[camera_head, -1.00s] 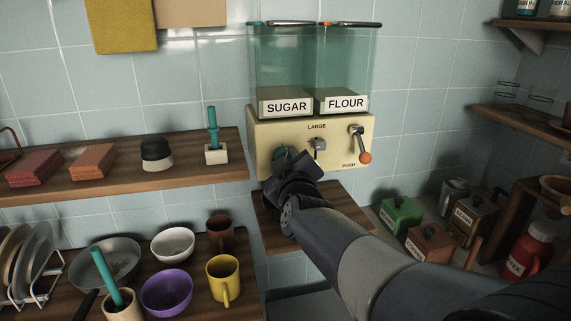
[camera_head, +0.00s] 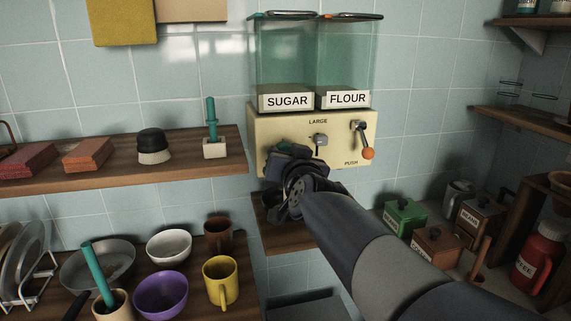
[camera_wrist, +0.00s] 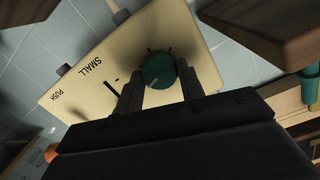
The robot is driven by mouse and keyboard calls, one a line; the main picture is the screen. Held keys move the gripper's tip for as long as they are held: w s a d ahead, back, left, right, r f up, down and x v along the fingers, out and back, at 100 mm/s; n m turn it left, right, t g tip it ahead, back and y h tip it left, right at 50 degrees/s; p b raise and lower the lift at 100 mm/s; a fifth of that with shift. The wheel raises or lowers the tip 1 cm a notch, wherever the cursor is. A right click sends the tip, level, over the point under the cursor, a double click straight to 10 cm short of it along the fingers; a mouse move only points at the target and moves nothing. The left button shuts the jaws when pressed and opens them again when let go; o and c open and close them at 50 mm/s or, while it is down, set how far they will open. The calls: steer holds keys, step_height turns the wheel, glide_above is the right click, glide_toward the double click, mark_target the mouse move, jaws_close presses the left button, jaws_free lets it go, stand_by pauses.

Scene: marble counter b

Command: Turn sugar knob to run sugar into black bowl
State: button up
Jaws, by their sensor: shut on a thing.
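The dispenser's cream front panel (camera_head: 341,137) carries teal clear hoppers labelled SUGAR (camera_head: 287,101) and FLOUR (camera_head: 348,98). The round teal sugar knob (camera_wrist: 157,70) shows in the wrist view, with a pale mark on its face. My gripper (camera_wrist: 160,85) is shut on it, with one finger at each side. In the head view my gripper (camera_head: 281,163) is at the left end of the panel and hides the knob.
A lever with an orange ball (camera_head: 367,153) and a small grey switch (camera_head: 320,140) are to the right on the panel. A wooden shelf (camera_head: 190,163) is at the left. A purple bowl (camera_head: 161,296), white bowl (camera_head: 169,246) and yellow mug (camera_head: 222,280) stand below it.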

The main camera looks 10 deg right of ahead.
steer(key=shift+d+f+m+t+y+b, duration=0.15)
steer(key=shift+m+y+b, duration=0.25)
steer(key=shift+m+b, duration=3.05)
steer(key=shift+m+t+y+b, duration=0.25)
steer(key=shift+m+y+b, duration=0.15)
steer(key=shift+m, duration=6.15)
steer(key=o, duration=1)
